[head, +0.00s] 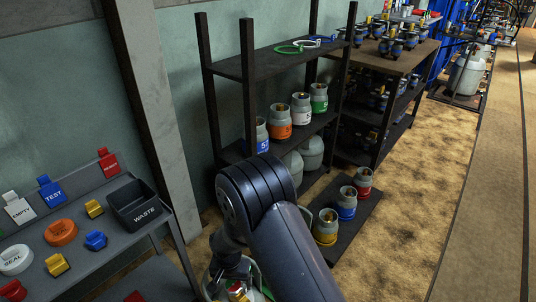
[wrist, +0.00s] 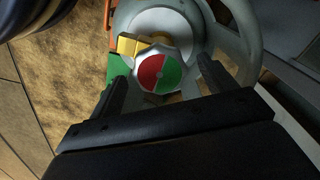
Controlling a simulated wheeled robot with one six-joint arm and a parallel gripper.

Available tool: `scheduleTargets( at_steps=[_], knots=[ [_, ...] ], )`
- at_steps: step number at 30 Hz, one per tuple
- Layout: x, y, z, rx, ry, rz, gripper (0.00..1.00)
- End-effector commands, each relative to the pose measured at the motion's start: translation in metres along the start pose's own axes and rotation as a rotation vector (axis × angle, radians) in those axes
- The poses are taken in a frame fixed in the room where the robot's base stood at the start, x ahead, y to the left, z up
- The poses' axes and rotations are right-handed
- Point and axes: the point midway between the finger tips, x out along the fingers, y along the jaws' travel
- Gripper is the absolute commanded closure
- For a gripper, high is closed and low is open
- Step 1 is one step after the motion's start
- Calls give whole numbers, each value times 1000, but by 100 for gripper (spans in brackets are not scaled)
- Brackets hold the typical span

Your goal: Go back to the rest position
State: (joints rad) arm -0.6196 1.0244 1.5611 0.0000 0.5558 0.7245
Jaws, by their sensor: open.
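My gripper (wrist: 161,76) is open in the wrist view, its two dark fingers on either side of a round red and green knob (wrist: 158,72). I cannot tell whether the fingers touch it. The knob tops a grey gas cylinder (wrist: 180,22) with a brass valve (wrist: 130,45) and a ring-shaped collar. In the head view my arm bends down at the bottom middle. The top of the cylinder (head: 238,290) shows below it, cut by the frame edge; my fingers are hard to make out there.
On the left, a grey table (head: 85,222) bears a black WASTE bin (head: 138,204), tags and coloured caps. Behind my arm stands a dark shelf (head: 262,62) with several cylinders. A low dark platform (head: 348,222) holds three small cylinders. The brown floor (head: 420,200) at right is clear.

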Motion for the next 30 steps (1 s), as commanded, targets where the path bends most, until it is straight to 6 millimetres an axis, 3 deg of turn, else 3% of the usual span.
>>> scheduleTargets(
  at_steps=[30],
  knots=[
    [0,-1,1,-838,0,0,21]
  ],
)
